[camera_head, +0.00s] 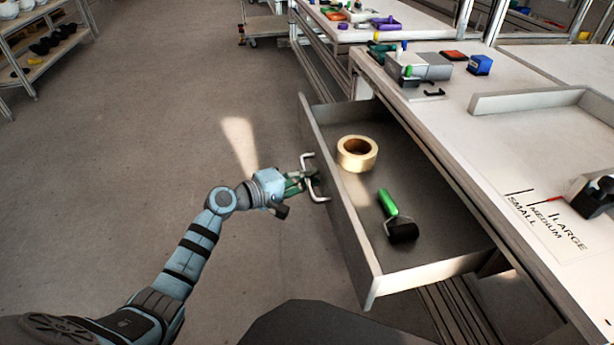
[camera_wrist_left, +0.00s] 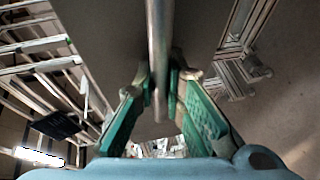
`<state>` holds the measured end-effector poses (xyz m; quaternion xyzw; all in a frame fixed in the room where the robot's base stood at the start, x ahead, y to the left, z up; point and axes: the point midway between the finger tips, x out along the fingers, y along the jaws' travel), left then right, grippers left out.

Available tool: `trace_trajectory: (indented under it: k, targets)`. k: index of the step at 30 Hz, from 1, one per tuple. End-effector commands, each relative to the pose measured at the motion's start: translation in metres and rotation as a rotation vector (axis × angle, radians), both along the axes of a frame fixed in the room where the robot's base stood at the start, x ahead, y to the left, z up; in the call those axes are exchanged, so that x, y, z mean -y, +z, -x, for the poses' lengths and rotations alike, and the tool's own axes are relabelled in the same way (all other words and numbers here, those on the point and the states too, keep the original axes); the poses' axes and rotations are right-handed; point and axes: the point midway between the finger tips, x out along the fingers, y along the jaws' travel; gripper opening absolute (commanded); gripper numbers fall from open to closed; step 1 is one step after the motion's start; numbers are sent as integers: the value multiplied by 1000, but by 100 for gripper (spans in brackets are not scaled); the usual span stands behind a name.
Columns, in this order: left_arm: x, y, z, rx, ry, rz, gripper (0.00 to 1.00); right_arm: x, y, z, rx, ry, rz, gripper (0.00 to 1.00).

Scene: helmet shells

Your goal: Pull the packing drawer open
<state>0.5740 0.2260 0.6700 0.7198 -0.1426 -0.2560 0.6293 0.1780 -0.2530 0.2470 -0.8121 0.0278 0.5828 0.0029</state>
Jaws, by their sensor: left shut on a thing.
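The packing drawer (camera_head: 352,235) stands well out from under the white table in the head view. It holds a roll of tan tape (camera_head: 357,154) and a green-handled tape dispenser or roller (camera_head: 390,207). A metal bar handle (camera_head: 309,160) is on its front panel. My left gripper (camera_head: 308,184) is at the handle. In the left wrist view its green fingers (camera_wrist_left: 168,95) are closed on the handle bar (camera_wrist_left: 158,45), one on each side. My right gripper is not clearly in view; a dark part shows at the right edge.
The white table (camera_head: 455,120) carries a grey box (camera_head: 420,66), a blue box (camera_head: 480,65) and a low-walled tray area. A size sheet (camera_head: 545,220) lies at the right. The floor (camera_head: 110,150) left of the drawer is clear. Shelves (camera_head: 45,50) stand far left.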

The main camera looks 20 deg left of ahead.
Motion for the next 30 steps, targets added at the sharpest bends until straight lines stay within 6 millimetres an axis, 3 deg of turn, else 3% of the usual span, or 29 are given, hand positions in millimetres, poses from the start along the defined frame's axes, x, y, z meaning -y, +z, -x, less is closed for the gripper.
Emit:
trace_trajectory:
  k: [8, 9, 10, 20, 23, 30]
  targets:
    - [-2, 2, -1, 5, 4, -1, 0, 1, 0, 3, -4, 1, 2, 33]
    - [-2, 2, -1, 5, 4, -1, 17, 1, 0, 3, -3, 1, 2, 33]
    - [-2, 2, 0, 5, 4, -1, 20, 2, 0, 3, -3, 2, 3, 33]
    - [-3, 1, 2, 2, 5, -1, 20, 4, 0, 1, 1, 2, 6, 33]
    - [-12, 3, 14, 2, 6, -5, 20, 3, 0, 1, 1, 3, 5, 33]
    - [-46, 14, 68, 0, 4, -10, 20, 2, 0, 1, 0, 2, 4, 33]
